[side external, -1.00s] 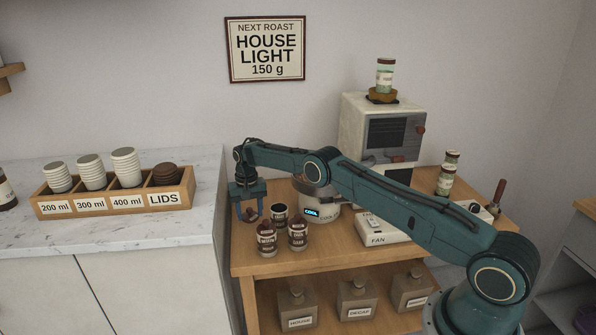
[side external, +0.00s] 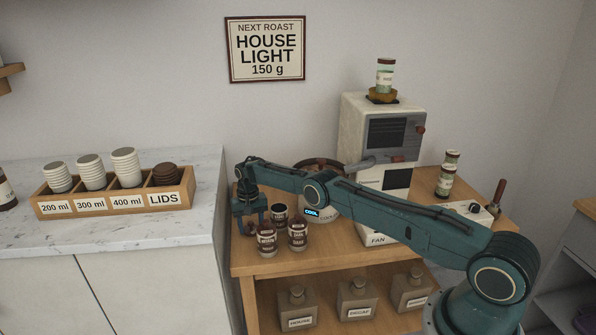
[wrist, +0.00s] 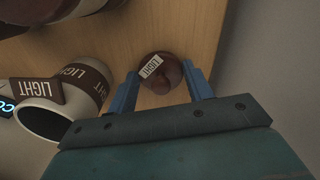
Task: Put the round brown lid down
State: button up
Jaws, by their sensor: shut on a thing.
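The round brown lid (wrist: 163,78) shows in the wrist view with a white LIGHT tag on it. My gripper (wrist: 162,86) is shut on it, its two blue fingers on either side, over the wooden table top. In the side view my gripper (side external: 250,228) points down at the left end of the wooden cart, low beside the jars; the lid is mostly hidden there. I cannot tell whether the lid touches the wood. An open jar (wrist: 45,122) with a LIGHT label lies left of the fingers in the wrist view and also shows in the side view (side external: 279,214).
Two dark-lidded jars (side external: 266,240) (side external: 298,235) stand close to the right of my gripper. A round COOL unit (side external: 318,205) is behind them. The wooden cart top (side external: 247,265) has bare wood at its front left. A marble counter (side external: 120,235) with a cup tray is left.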

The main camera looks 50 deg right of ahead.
aim_at(251, 223)
jog(key=shift+f, duration=0.15)
jog(key=o, duration=1)
jog(key=shift+c, duration=0.2)
notch_tip(251, 223, up, 12)
dwell(0.4)
dwell(0.4)
